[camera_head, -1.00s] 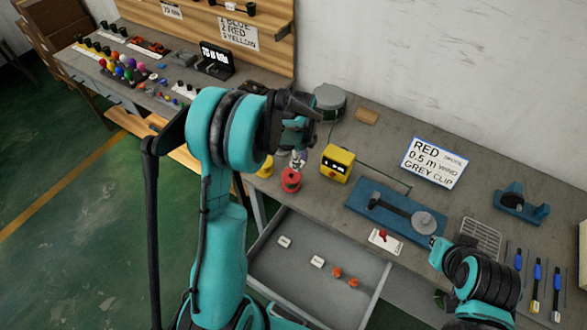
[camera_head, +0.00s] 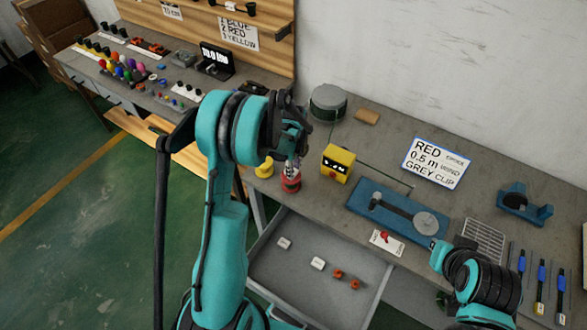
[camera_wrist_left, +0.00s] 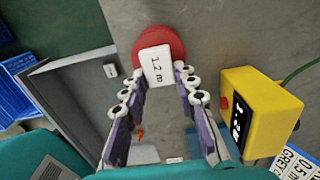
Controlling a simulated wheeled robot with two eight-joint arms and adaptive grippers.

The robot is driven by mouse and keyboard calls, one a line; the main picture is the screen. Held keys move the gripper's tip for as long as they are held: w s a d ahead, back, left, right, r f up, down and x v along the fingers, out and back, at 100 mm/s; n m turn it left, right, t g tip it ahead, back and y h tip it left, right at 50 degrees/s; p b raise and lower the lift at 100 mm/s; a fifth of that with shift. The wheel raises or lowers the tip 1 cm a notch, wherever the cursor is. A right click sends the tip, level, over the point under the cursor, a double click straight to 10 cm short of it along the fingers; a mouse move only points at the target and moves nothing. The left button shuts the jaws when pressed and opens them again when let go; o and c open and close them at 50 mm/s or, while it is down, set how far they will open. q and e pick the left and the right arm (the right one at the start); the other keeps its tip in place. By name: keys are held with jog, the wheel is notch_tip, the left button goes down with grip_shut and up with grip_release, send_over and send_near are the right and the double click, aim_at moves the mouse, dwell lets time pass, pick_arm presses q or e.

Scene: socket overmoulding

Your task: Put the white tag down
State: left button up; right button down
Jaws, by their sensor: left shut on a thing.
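The white tag (camera_wrist_left: 156,66), marked "1.2 m", sits between the fingertips of my left gripper (camera_wrist_left: 159,80) in the left wrist view. In the head view that gripper (camera_head: 291,160) points down just above the red spool (camera_head: 290,185) at the bench's front edge. The tag overlaps the red spool in the wrist view; I cannot tell whether they touch. My left gripper is shut on the tag. My right arm is at the lower right, and its fingers cannot be made out.
A yellow box (camera_head: 338,163) with a dark display stands right of the spool, close to my left gripper. A yellow spool (camera_head: 265,168) stands to its left. An open drawer (camera_head: 262,270) below holds two white tags and orange pieces. A blue fixture (camera_head: 372,205) lies further right.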

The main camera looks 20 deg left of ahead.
pick_arm(q)
jog(key=shift+f+b, duration=0.35)
jog(key=shift+f, duration=0.1)
jog(key=o, duration=0.8)
jog(key=shift+o, duration=0.2)
jog(key=shift+r, duration=0.1)
